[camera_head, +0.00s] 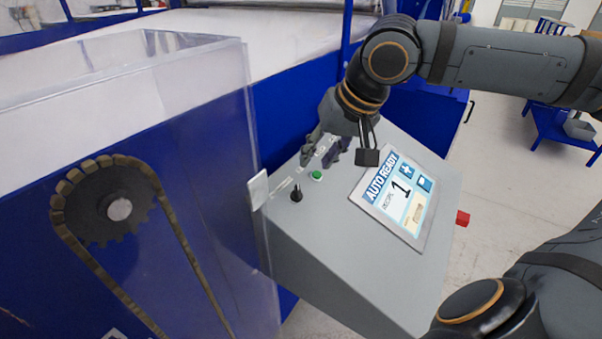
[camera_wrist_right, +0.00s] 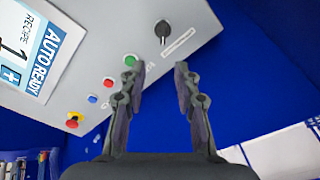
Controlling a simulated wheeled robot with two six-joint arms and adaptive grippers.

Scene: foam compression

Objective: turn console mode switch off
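The black console mode switch (camera_head: 297,193) sits on the sloped grey console (camera_head: 330,245), near its left edge. In the right wrist view the switch (camera_wrist_right: 163,31) is near the top, beside a white label strip. Its exact setting is hard to read. My right gripper (camera_head: 325,152) is above the button row, farther back than the switch. In the right wrist view its fingers (camera_wrist_right: 158,70) are apart, with nothing between them, and the switch lies beyond the fingertips. My left gripper is not in view.
A green button (camera_head: 316,175) is next to the switch; red, blue and yellow-based red buttons (camera_wrist_right: 73,120) continue the row. A screen (camera_head: 396,196) reads AUTO READY, recipe 1. A clear guard (camera_head: 215,120) over a chain sprocket stands at the left.

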